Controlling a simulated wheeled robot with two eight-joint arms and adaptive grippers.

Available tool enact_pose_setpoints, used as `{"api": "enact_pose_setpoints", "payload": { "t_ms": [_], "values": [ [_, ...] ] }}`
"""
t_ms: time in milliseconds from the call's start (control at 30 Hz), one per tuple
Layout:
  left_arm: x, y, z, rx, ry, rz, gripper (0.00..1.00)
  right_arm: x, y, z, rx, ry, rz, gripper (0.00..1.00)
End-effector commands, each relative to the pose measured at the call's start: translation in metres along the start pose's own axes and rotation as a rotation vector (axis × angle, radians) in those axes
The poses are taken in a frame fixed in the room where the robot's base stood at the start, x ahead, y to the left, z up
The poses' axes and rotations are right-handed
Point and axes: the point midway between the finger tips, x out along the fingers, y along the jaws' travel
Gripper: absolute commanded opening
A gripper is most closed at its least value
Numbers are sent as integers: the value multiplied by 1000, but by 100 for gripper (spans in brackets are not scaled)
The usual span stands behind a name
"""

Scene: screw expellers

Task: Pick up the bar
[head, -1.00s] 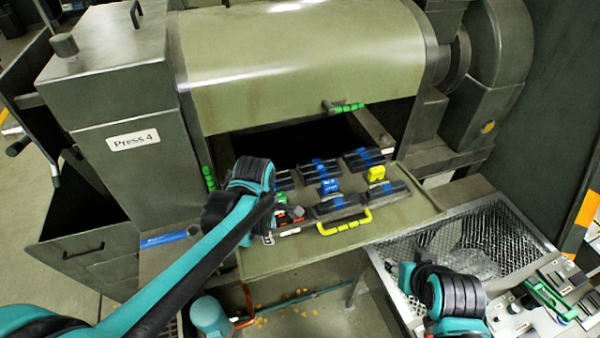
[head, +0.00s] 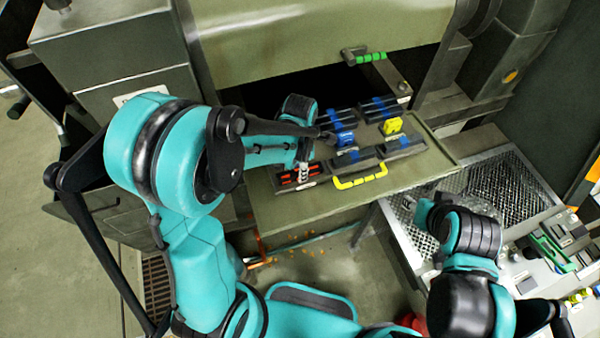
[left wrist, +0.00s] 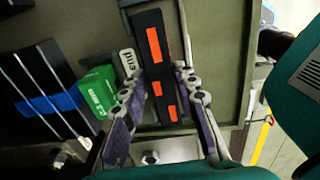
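The bar is black with orange-red inserts. It lies at the left front of the drawer tray, seen in the head view (head: 286,181) and the left wrist view (left wrist: 158,62). My left gripper (head: 304,174) is over this bar. In the left wrist view its two fingers (left wrist: 157,82) are spread, one on each side of the bar's lower half. I cannot tell whether either finger touches it. My right arm shows at the lower right of the head view, but its fingers are hidden.
Several black bars with blue bands (head: 380,108) lie further back on the tray. A yellow block (head: 391,126), a blue block (head: 348,158) and a yellow handle (head: 360,177) are nearby. A green block (left wrist: 97,92) and white tag (left wrist: 127,62) sit close beside the bar.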

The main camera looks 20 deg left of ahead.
Motion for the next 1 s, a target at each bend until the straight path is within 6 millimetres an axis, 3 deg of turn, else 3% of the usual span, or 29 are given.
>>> {"api": "enact_pose_setpoints", "payload": {
  "t_ms": [233,333,367,767,1000],
  "values": [
    [2,0,0,0,0,0,29,0,0,0,0,0,0,42],
    [2,0,0,1,0,0,3,0,0,0,0,0,0,42],
    [2,0,0,1,0,0,0,0,0,0,0,0,0,42],
    [-3,0,0,1,0,0,0,-1,0,-1,0,0,0,42],
    [-34,0,0,1,0,-1,0,-6,0,-4,0,0,0,42]
  ]
}}
